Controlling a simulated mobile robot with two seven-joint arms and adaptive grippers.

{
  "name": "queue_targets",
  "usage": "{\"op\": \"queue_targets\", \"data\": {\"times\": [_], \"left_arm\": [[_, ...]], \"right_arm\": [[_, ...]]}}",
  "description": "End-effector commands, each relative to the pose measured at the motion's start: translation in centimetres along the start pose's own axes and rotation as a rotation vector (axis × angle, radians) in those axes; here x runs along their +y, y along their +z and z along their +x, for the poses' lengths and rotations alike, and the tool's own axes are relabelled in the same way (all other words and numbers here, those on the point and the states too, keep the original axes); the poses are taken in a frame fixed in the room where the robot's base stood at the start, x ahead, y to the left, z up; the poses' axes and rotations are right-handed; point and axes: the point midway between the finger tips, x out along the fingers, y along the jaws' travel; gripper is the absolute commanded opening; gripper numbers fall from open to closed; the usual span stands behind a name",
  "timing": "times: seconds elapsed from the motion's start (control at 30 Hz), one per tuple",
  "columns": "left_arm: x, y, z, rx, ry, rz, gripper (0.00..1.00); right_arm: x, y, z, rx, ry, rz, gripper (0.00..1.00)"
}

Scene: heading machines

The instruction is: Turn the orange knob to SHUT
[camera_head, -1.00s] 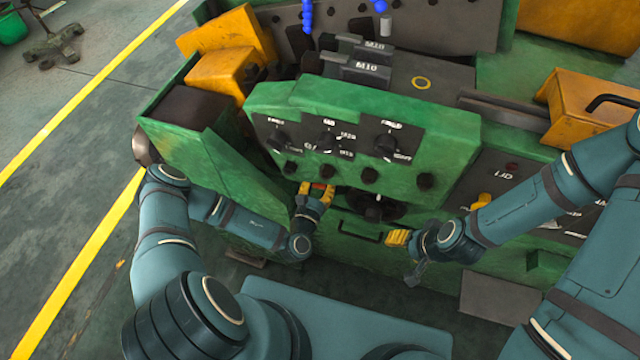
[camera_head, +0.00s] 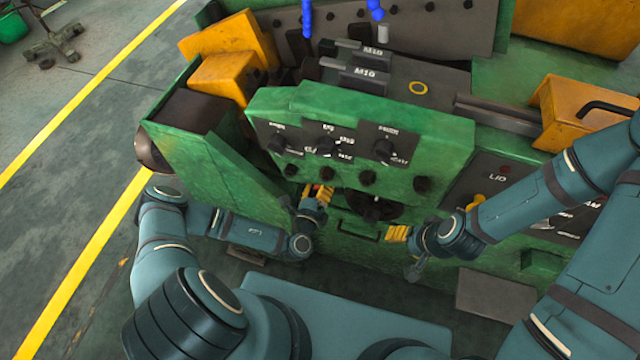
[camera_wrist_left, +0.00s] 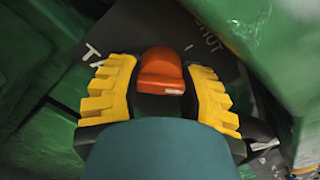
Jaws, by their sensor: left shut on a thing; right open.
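The orange knob (camera_wrist_left: 161,72) shows in the left wrist view as a rounded red-orange grip with a small pale mark on its lower right. It sits on a dark plate (camera_wrist_left: 140,32) lettered "SHUT" at upper right and "TA..." at left, the rest hidden. My left gripper (camera_wrist_left: 160,88) has its yellow ridged fingers on both sides of the knob and is shut on it. In the head view my left gripper (camera_head: 318,193) is below the green panel, with a bit of red between its fingers. My right gripper (camera_head: 396,233) is open and empty, in front of the machine.
The green control panel (camera_head: 420,130) with several black knobs overhangs the left gripper. A dark round handwheel (camera_head: 372,205) lies between the grippers. A yellow knob (camera_head: 477,200) is at right. Orange blocks (camera_head: 228,75) stand at the upper left; open floor lies at left.

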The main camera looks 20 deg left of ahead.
Motion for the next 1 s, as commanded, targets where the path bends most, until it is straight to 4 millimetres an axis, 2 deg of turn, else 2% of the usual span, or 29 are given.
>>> {"op": "queue_targets", "data": {"times": [0.5, 1.0], "left_arm": [[-0.08, -0.08, -0.05, 0.001, 0.001, -0.477, 0.04], [-0.17, -0.07, -0.04, 0.003, 0.001, -0.734, 0.04]], "right_arm": [[-0.06, -0.02, -0.14, -0.001, 0.000, 0.000, 0.55], [0.00, 0.01, 0.01, 0.000, 0.000, 0.000, 0.55]]}}
